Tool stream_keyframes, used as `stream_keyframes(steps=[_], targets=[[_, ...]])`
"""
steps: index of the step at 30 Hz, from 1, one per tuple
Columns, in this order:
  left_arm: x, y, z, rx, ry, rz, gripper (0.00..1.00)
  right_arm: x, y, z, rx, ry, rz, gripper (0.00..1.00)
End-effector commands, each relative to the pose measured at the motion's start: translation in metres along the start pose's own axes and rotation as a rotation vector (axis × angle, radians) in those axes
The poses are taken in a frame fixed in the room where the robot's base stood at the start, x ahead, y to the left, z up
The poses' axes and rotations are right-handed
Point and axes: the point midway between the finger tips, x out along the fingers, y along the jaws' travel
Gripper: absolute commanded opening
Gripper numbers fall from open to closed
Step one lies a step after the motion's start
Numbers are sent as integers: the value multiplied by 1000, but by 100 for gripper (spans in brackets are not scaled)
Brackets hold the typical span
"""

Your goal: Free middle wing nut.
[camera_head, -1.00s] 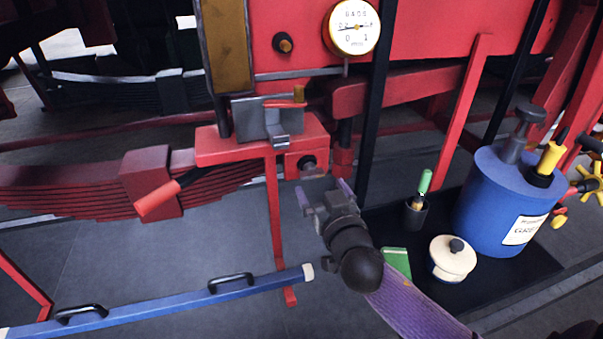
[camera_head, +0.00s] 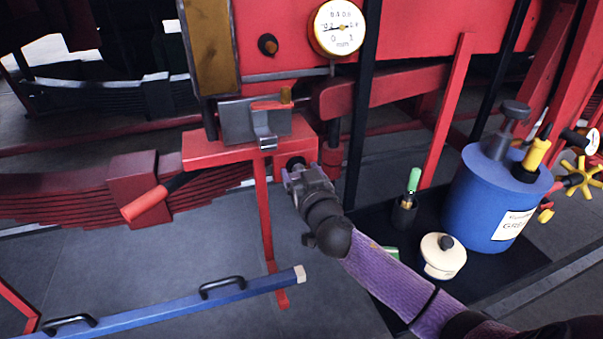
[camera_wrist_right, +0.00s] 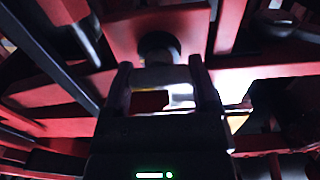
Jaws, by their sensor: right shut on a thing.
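My right gripper (camera_head: 297,174) is at the end of the purple-sleeved arm, just below the red bracket (camera_head: 230,150). Its jaws are shut on the middle wing nut, which is mostly hidden by the gripper in the head view. In the right wrist view a pale metallic piece (camera_wrist_right: 160,76) lies between the two fingers of my gripper (camera_wrist_right: 160,82). A dark round fitting (camera_wrist_right: 158,44) sits just beyond it, and its dark round end also shows above the gripper in the head view (camera_head: 296,162). My left gripper is not in view.
A red-handled lever (camera_head: 150,203) sticks out at the left. A blue bar (camera_head: 150,314) with black handles lies low in front. A black mat (camera_head: 510,268) at the right bears a blue grease can (camera_head: 482,205), a cream lidded pot (camera_head: 442,262) and a green-handled tool (camera_head: 413,182).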

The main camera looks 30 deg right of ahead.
Motion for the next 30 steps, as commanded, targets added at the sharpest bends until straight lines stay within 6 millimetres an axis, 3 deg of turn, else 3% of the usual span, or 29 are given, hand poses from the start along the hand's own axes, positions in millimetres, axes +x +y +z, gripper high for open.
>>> stream_keyframes(steps=[14, 30], targets=[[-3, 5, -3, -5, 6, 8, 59, 0, 0, 0, -110, 0, 1, 17], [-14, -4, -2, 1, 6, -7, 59, 0, -2, 0, -599, 0, 0, 17]])
